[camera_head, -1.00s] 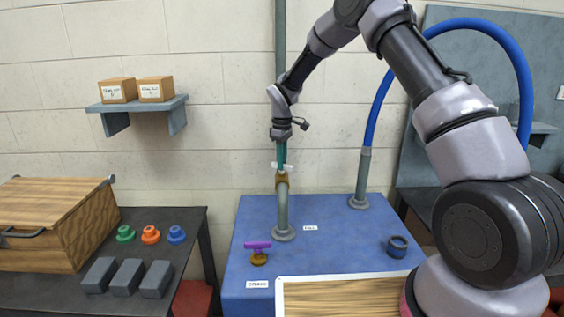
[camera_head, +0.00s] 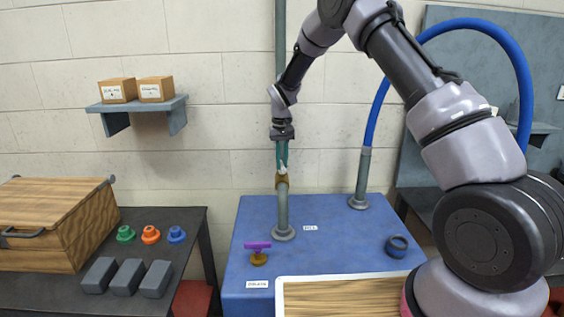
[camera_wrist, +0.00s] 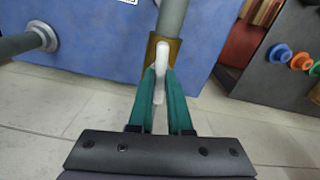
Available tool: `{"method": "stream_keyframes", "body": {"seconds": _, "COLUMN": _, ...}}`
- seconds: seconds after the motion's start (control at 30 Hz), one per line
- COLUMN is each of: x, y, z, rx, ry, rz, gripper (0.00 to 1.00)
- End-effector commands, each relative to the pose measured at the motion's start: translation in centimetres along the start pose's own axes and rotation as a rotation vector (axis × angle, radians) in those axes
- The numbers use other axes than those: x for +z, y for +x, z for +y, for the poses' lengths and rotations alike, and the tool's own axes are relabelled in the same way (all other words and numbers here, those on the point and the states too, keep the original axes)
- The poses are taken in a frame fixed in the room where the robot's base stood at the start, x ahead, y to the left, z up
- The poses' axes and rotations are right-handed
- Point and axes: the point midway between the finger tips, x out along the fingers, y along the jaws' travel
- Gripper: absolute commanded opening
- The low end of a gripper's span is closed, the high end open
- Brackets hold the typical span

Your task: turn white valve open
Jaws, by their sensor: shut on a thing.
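The white valve handle (camera_wrist: 161,58) sits on a brass valve body (camera_wrist: 175,50) at the top of a grey standing pipe (camera_head: 283,212). In the head view the brass body (camera_head: 282,182) is just below my gripper (camera_head: 282,163), and only a small bit of the white handle (camera_head: 282,170) shows. My gripper points down with its teal fingers shut on the white handle. In the wrist view the gripper (camera_wrist: 160,78) has one finger on each side of the handle, which runs lengthwise between them. The fingers hide part of the handle.
The pipe stands on a blue bench (camera_head: 330,255) with a purple-handled valve (camera_head: 257,248), a dark ring (camera_head: 397,246) and a second pipe (camera_head: 362,178) with a blue hose (camera_head: 510,60). A wooden-topped tray (camera_head: 345,280) is in front. A dark table (camera_head: 190,260) is left.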

Motion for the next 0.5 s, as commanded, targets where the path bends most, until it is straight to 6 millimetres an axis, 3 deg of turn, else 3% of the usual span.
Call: {"method": "stream_keyframes", "body": {"seconds": 0.5, "x": -0.11, "y": -0.14, "z": -0.02, "rx": -0.001, "ry": 0.167, "rz": 0.003, "gripper": 0.00}}
